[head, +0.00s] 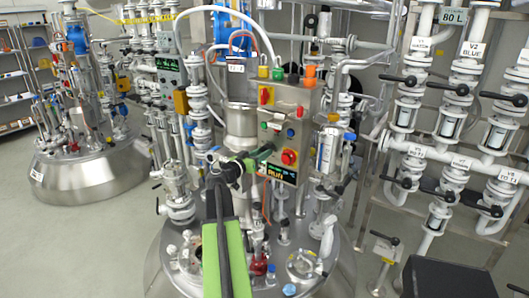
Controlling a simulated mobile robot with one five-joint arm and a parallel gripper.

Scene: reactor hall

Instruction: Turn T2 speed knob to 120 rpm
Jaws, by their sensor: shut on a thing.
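A steel control box (289,125) stands above the near vessel in the middle of the head view. Its front has small green, red and blue buttons, a red round knob (289,157) at lower right and a dark display (280,171). My gripper (264,151) reaches up from below to the lower left of the box front. It is shut on what appears to be the speed knob, which the jaws mostly hide. The knob's angle and scale cannot be made out.
The near vessel lid (190,245) is crowded with fittings and valves below my arm. An orange cable hangs under the box. White pipes with black-handled valves (451,87) stand at right. Another vessel (85,175) stands at left, with open floor in front of it.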

